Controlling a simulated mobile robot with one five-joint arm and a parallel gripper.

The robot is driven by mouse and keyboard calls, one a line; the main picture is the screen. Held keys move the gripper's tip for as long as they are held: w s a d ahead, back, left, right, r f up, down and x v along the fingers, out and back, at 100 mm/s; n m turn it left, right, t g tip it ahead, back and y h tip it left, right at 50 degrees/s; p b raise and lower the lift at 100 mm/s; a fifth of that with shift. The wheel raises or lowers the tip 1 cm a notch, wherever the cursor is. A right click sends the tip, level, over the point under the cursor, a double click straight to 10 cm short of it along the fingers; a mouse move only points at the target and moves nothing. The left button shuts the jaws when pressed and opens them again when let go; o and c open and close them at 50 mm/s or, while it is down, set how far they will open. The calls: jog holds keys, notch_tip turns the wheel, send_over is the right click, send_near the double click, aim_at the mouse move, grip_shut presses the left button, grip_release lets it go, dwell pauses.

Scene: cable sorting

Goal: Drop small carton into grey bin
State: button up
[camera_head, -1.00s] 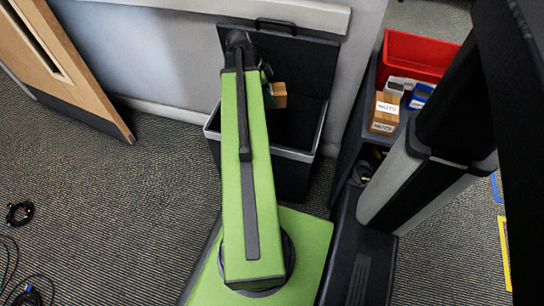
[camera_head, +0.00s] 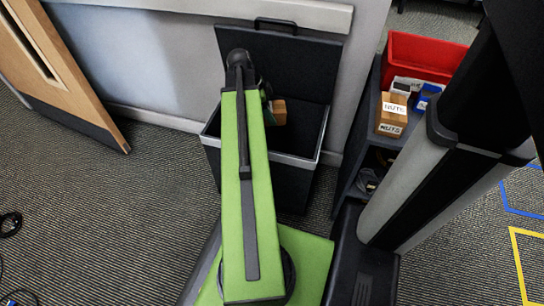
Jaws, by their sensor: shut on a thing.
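The small carton (camera_head: 278,112) is a brown box, partly hidden behind my green arm. It shows just right of the arm, over the opening of the grey bin. My gripper (camera_head: 268,109) is shut on the carton; its fingers are mostly hidden by the arm. The grey bin (camera_head: 293,159) is dark with a lighter grey rim, and its lid stands open against the wall. I cannot tell whether the carton is above or below the rim.
A dark shelf unit to the right of the bin holds a red bin (camera_head: 424,58), a box labelled NUTS (camera_head: 393,115) and a blue container (camera_head: 424,101). A wooden door (camera_head: 62,70) stands at the left. Cables (camera_head: 10,224) lie on the carpet at far left.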

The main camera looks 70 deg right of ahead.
jog(key=o, duration=1.6)
jog(key=shift+c, duration=0.2)
jog(key=shift+r, duration=0.15)
jog(key=p+v, duration=1.6)
jog(key=v, duration=0.1)
jog(key=shift+w+a, duration=0.1)
jog(key=shift+a, duration=0.05)
